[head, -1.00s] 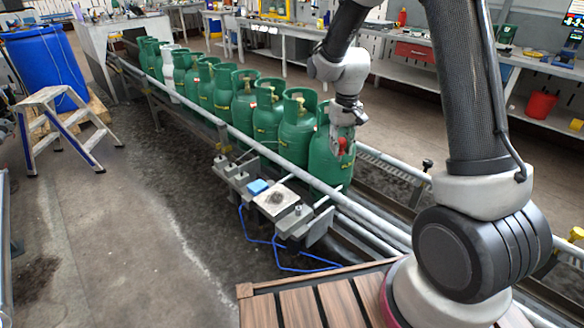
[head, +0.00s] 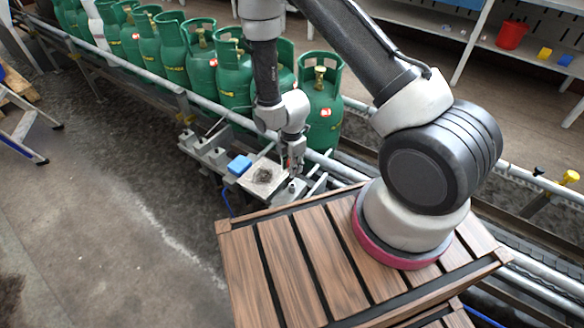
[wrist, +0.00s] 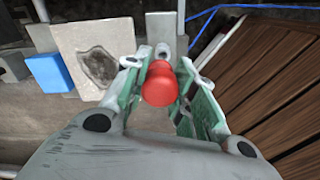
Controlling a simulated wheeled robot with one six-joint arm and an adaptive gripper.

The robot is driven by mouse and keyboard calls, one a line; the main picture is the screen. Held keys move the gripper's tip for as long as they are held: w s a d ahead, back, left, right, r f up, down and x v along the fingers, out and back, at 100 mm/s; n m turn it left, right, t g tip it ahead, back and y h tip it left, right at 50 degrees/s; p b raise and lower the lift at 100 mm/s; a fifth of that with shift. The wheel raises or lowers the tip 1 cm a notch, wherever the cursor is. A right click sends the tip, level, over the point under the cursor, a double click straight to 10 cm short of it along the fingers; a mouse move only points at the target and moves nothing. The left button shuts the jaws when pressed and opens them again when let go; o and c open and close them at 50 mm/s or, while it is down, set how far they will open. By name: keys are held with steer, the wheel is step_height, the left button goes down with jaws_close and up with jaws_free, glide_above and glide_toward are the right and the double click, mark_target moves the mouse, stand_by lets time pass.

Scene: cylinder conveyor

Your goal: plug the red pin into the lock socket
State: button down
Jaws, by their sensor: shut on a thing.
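The red pin (wrist: 160,86) is between the two green-lined fingers of my gripper (wrist: 165,68) in the wrist view, with its rounded red end facing the camera. My gripper is shut on it. In the head view my gripper (head: 291,162) points down at the right end of the metal fixture (head: 222,163) beside the conveyor, with only a speck of red showing. I cannot make out the lock socket: the pin and the fingers cover the spot below them. I cannot tell whether the pin touches the fixture.
A blue block (head: 239,165) and a stained pale plate (head: 263,177) lie on the fixture, left of my gripper. Green gas cylinders (head: 322,108) stand along the conveyor behind. A wooden slatted deck (head: 290,260) is close in front. A blue cable (wrist: 205,12) runs near the fixture.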

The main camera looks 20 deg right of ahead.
steer(key=shift+s+a+f+n, duration=0.1)
steer(key=shift+s+f+n, duration=0.2)
steer(key=shift+f+n, duration=0.1)
steer(key=shift+f, duration=0.15)
steer(key=shift+f, duration=0.95)
steer(key=shift+f, duration=2)
stand_by(0.3)
steer(key=c, duration=1.1)
jaws_free()
